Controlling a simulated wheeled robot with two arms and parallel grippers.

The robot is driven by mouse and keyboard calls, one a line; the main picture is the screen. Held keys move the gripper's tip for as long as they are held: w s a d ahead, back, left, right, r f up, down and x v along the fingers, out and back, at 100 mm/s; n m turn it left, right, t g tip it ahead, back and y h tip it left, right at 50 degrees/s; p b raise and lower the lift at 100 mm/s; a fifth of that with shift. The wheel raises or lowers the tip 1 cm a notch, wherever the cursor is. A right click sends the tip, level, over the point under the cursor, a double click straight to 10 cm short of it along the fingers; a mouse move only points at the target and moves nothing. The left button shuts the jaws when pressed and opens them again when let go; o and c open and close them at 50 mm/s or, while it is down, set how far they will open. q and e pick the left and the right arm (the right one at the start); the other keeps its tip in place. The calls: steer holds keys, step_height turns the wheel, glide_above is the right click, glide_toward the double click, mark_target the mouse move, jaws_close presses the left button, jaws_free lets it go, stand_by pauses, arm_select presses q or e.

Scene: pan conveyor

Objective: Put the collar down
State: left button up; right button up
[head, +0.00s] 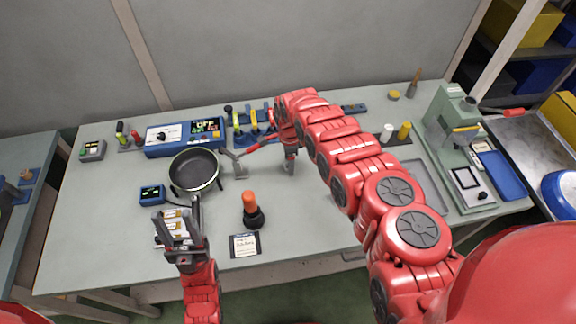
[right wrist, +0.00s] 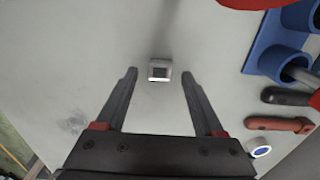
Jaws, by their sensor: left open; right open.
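A small square pale metal piece with a darker centre, which looks like the collar (right wrist: 159,70), lies on the bare tabletop in the right wrist view. It sits just beyond and between the tips of my right gripper (right wrist: 158,73), whose fingers are spread apart and hold nothing. In the head view my right gripper (head: 290,168) points down over the middle of the table, and I cannot make out the collar there. My left gripper (head: 178,218) is open over the front left of the table, below the black pan (head: 194,170); its fingers partly cover small labelled items.
A blue control box (head: 185,137) and a blue tool rack (head: 250,125) stand along the back. An orange-handled tool (head: 250,203) stands upright near a card (head: 244,245) at the front. A green machine (head: 455,150) stands at the right. The table's middle is mostly clear.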

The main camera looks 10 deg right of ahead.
steer(key=shift+f, duration=0.35)
jaws_close()
steer(key=shift+d+r, duration=0.1)
steer(key=shift+r, duration=0.05)
stand_by(0.3)
